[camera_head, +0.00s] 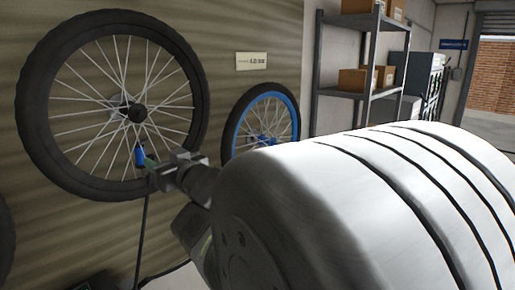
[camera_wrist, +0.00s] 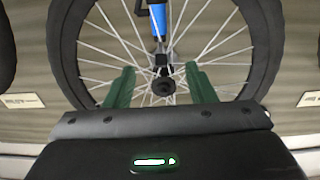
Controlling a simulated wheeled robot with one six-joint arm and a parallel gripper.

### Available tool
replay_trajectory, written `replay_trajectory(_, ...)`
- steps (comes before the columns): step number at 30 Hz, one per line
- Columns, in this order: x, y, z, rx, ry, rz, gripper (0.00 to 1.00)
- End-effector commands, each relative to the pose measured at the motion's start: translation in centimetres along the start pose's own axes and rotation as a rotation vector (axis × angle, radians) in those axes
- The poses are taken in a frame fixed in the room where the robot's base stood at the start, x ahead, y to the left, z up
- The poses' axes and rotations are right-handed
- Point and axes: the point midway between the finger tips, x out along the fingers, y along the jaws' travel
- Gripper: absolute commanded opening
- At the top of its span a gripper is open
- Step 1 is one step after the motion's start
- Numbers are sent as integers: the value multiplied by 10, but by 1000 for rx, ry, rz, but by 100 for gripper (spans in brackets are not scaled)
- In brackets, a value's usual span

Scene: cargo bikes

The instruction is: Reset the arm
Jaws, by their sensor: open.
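My gripper (camera_head: 155,167) is in front of the lower part of a large black-tyred wheel (camera_head: 192,58) on the wall. In the wrist view, its two green fingers (camera_wrist: 161,67) are spread apart with nothing clamped between them. The wheel's hub (camera_wrist: 163,86) shows beyond the gap between the fingers. A blue-bodied tool (camera_head: 139,155) with a black hose hanging down stands in front of the spokes, close beside the gripper in the head view. The wrist view shows the blue tool (camera_wrist: 158,20) beyond the fingertips, apart from them. My arm hides part of the scene.
A smaller wheel with a blue rim (camera_head: 262,120) is on the wall to the right, partly behind my arm. A metal shelf (camera_head: 366,94) with cardboard boxes (camera_head: 353,80) stands farther back. A small sign (camera_head: 251,61) is on the wall.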

Motion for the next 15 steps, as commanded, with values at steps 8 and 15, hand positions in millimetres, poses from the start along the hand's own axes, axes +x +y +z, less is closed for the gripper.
replay_trajectory(8, 24, 0, 1, 1, 0, -2, 50)
replay_trajectory(15, 65, -1, 0, 1, -1, -3, 50)
